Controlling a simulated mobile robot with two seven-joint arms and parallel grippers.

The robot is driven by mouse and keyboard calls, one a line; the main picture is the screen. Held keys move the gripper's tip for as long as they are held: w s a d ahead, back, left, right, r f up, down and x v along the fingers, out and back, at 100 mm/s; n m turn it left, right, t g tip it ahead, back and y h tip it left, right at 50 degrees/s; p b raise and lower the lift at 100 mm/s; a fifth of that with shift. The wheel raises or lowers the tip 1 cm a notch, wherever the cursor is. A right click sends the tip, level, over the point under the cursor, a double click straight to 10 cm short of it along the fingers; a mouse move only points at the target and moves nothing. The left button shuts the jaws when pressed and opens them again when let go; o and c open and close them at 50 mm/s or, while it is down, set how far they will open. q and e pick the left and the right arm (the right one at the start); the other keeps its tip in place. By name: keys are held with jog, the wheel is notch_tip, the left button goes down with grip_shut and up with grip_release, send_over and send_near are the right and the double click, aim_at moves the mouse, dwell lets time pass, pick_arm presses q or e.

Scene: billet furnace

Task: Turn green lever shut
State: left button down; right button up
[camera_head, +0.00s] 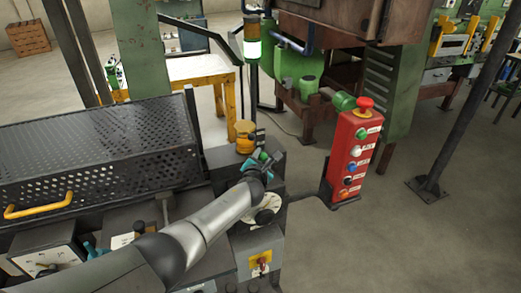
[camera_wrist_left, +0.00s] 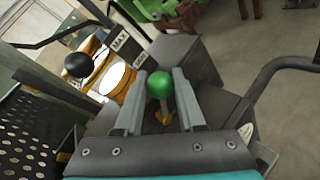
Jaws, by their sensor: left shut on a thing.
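The green lever has a round green ball knob (camera_wrist_left: 159,84), which sits between the two finger tips of my left gripper (camera_wrist_left: 160,98) in the left wrist view. A short brass-coloured stem shows below the knob. The fingers stand on both sides of the knob and are shut on it. In the head view my left gripper (camera_head: 260,166) is over the machine, and the small green knob (camera_head: 264,156) shows at its tip. The lower part of the lever is mostly hidden by the gripper. My right gripper is in neither view.
A yellow cylinder (camera_head: 245,136) stands just behind the gripper; a black ball knob (camera_wrist_left: 78,65) is beside it in the wrist view. A red button box (camera_head: 354,150) stands to the right. A perforated black cover (camera_head: 95,165) lies left. Open floor is at right.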

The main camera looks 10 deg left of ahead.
pick_arm(q)
jog(key=shift+w+f+y+p, duration=0.1)
jog(key=shift+y+p, duration=0.2)
jog(key=shift+p, duration=0.05)
jog(key=shift+d, duration=0.1)
jog(key=c, duration=0.5)
grip_release()
